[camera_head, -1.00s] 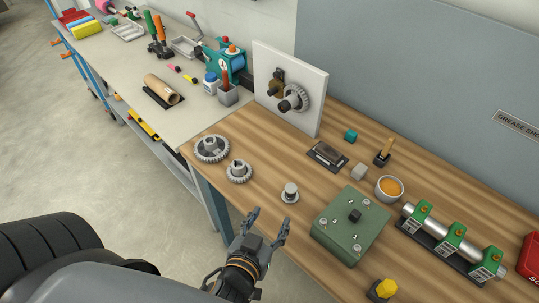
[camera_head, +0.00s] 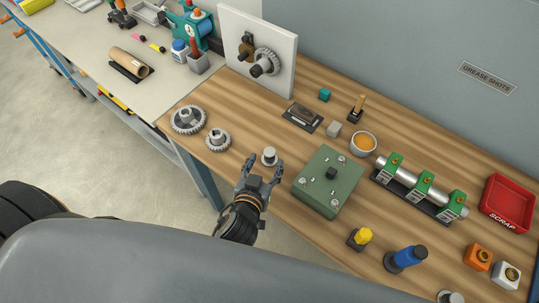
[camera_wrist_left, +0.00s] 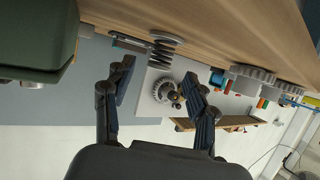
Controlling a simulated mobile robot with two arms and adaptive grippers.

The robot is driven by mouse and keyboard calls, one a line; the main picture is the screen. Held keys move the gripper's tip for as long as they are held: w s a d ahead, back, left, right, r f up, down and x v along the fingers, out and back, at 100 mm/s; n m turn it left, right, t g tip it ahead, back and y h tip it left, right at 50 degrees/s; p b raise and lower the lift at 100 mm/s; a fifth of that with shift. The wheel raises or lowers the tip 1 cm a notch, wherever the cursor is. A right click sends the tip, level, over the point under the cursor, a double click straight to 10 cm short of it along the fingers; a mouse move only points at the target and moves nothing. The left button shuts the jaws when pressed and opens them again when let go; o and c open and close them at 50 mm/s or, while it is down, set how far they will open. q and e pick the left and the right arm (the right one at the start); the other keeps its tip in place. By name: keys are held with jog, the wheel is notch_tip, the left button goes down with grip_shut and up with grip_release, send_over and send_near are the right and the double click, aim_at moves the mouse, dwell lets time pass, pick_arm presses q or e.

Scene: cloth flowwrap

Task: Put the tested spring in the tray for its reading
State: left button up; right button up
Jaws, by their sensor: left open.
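A small pale-topped part (camera_head: 269,156) stands on the wooden bench, left of the green box. In the left wrist view a dark coil spring (camera_wrist_left: 165,47) shows between the green box and the gears, so it appears to be this same part. My left gripper (camera_head: 265,164) is open and empty at the bench's front edge, its fingers just in front of the part. In the left wrist view the spring is beyond the spread fingertips (camera_wrist_left: 158,72), not touching. A red tray marked SCRAP (camera_head: 507,205) lies at the far right. My right gripper is out of view.
The green box (camera_head: 328,181) stands close right of the part; two gears (camera_head: 188,120) lie to its left. An orange-filled bowl (camera_head: 363,144), a shaft in green holders (camera_head: 425,183) and a blue-handled item (camera_head: 405,258) stand farther right. Bare wood lies behind the part.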

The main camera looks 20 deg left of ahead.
aim_at(268, 158)
pick_arm(q)
jog(key=p+x, duration=0.1)
jog(key=x, duration=0.2)
jog(key=shift+w+f, duration=0.25)
jog(key=shift+w, duration=0.05)
jog(key=shift+w+f, duration=0.2)
jog(key=shift+w, duration=0.05)
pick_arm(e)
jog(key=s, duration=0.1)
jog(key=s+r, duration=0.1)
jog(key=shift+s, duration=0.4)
pick_arm(q)
jog(key=shift+s, duration=0.1)
jog(key=shift+c, duration=0.4)
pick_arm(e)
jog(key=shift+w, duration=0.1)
pick_arm(q)
grip_shut()
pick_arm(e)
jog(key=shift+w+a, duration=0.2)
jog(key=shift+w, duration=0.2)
